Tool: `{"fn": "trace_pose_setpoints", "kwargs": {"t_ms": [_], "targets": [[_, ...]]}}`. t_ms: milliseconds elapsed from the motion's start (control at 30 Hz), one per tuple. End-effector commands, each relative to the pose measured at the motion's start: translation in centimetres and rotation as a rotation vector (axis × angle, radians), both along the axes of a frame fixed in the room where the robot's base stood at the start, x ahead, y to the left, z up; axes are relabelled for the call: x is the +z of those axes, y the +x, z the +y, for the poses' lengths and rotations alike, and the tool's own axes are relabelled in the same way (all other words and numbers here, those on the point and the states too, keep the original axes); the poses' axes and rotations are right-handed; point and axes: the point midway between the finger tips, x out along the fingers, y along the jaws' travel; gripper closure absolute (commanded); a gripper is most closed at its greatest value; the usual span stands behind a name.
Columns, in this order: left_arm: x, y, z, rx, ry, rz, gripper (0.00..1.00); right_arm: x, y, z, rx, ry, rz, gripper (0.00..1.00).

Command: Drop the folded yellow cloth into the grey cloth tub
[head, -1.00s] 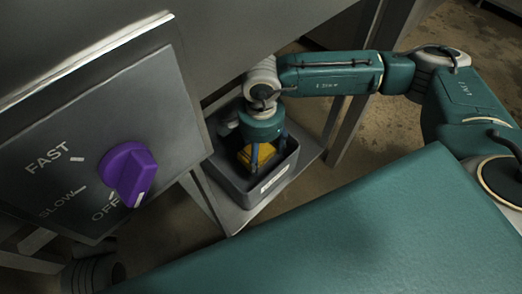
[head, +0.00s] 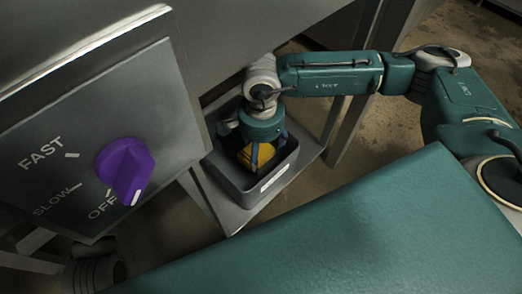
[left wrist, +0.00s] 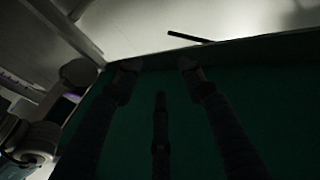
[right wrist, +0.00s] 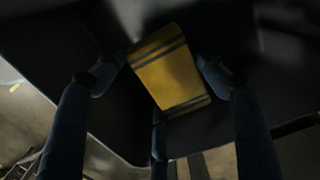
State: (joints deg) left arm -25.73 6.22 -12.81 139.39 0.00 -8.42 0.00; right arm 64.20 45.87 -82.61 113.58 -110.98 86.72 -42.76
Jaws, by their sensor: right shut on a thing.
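The grey cloth tub (head: 284,172) is an open box with a white label on its front, standing on a low metal shelf. My right gripper (head: 258,158) points down inside the tub and is shut on the folded yellow cloth (head: 256,153). In the right wrist view the cloth (right wrist: 168,75), yellow with dark stripes, sits between the two fingers, with the dark tub interior around it. Whether the cloth touches the tub floor is hard to tell. My left gripper (left wrist: 158,66) shows only in the left wrist view, with its fingers apart and nothing between them.
A grey control panel with a purple knob (head: 125,170) marked FAST, SLOW and OFF stands to the left of the tub. The shelf (head: 238,218) shows around the tub's front. A metal leg (head: 352,100) rises to the right of the tub.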

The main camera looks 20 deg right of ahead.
Motion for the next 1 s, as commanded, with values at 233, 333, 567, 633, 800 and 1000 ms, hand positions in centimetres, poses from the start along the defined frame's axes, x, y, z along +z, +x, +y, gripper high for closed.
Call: {"fn": "trace_pose_setpoints", "kwargs": {"t_ms": [233, 333, 567, 633, 800, 1000], "targets": [[0.8, -0.2, -0.1, -0.002, -0.009, -0.035, 0.6, -0.2, 0.0, 0.0, 0.0, 0.0, 0.0, 0.51], [1.2, -0.3, -0.1, -0.003, -0.014, -0.05, 0.6, -0.2, 0.0, 0.0, 0.0, 0.0, 0.0, 0.51], [1.4, -0.2, -0.1, -0.004, -0.014, -0.053, 0.6, -0.2, 0.0, 0.0, 0.0, 0.0, 0.0, 0.11], [1.4, -0.2, -0.1, -0.004, -0.014, -0.052, 0.6, -0.2, 0.0, 0.0, 0.0, 0.0, 0.0, 0.11], [1.3, -0.2, -0.1, -0.004, -0.014, -0.051, 0.6, -0.2, 0.0, 0.0, 0.0, 0.0, 0.0, 0.11], [0.2, 0.0, 0.0, 0.001, -0.001, 0.0, 0.6, 0.2, 0.0, 0.0, 0.0, 0.0, 0.0, 0.11]]}}
